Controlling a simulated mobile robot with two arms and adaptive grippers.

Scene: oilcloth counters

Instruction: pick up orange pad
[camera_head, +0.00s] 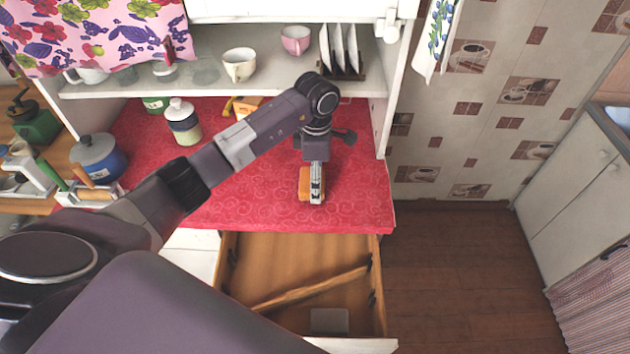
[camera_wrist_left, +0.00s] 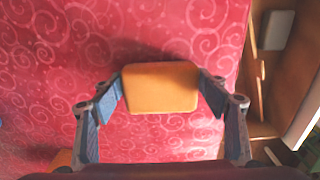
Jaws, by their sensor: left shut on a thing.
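The orange pad (camera_wrist_left: 160,88) is a small rounded block in the left wrist view, over the red patterned oilcloth. In the head view the orange pad (camera_head: 304,184) shows partly behind my left gripper (camera_head: 316,196), near the counter's front edge. In the left wrist view the fingers of my left gripper (camera_wrist_left: 161,90) touch the pad's left and right sides and are shut on it. I cannot tell whether the pad rests on the cloth or is just above it. My right gripper is not in view.
An open wooden drawer (camera_head: 255,283) lies below the counter edge. On the red counter (camera_head: 240,213) stand a lidded jar (camera_head: 183,124) and a blue pot (camera_head: 98,158). A shelf above holds cups, including a pink cup (camera_head: 296,40), and a plate rack (camera_head: 343,70).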

